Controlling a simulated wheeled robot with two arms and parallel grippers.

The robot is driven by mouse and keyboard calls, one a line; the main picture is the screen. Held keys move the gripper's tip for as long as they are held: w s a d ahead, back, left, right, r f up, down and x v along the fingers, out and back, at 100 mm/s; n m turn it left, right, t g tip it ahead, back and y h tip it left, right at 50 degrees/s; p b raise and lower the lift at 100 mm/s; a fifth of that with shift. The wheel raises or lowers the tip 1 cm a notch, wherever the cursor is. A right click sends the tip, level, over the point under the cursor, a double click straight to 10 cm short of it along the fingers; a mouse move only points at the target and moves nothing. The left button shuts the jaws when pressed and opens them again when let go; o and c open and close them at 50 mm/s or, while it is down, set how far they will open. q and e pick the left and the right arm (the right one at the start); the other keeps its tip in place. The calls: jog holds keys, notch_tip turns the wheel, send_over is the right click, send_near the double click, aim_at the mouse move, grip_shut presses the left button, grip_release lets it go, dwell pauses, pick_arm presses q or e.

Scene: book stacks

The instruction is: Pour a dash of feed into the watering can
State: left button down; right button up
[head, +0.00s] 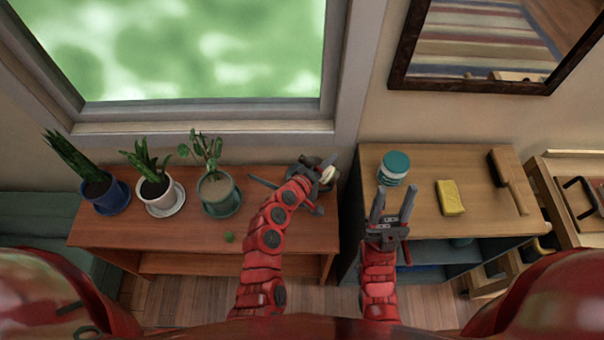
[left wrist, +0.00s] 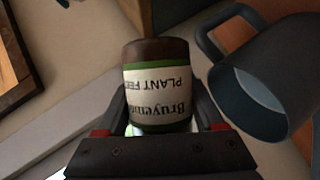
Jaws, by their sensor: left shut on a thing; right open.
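My left gripper (head: 318,182) is shut on a brown bottle (left wrist: 158,55) of plant feed with a white and green label. The label text is upside down in the left wrist view. In the head view the bottle's pale label (head: 329,174) shows at the right end of the brown table. The dark grey watering can (left wrist: 272,80) is beside the bottle in the left wrist view, with its handle and open top showing. In the head view the gripper largely hides the can. I cannot see any feed flowing. My right gripper (head: 396,190) is open and empty.
The right cabinet (head: 440,172) holds a teal-lidded jar (head: 394,168) just beyond my right gripper, a yellow sponge (head: 450,198) and a brush (head: 507,180).

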pick_arm(q)
jog(key=shift+d+f+n+h+b, duration=0.2)
jog(key=shift+n+h+b, duration=0.3)
jog(key=shift+b, duration=0.25)
dwell(1.6)
jog(key=shift+s+d+f+n+h+b, duration=0.15)
jog(key=shift+d+n+h+b, duration=0.3)
jog(key=shift+b, duration=0.7)
dwell(1.5)
jog(key=shift+a+r+n, duration=0.15)
jog(key=shift+r+n, duration=0.05)
jog(key=shift+n, duration=0.15)
dwell(1.1)
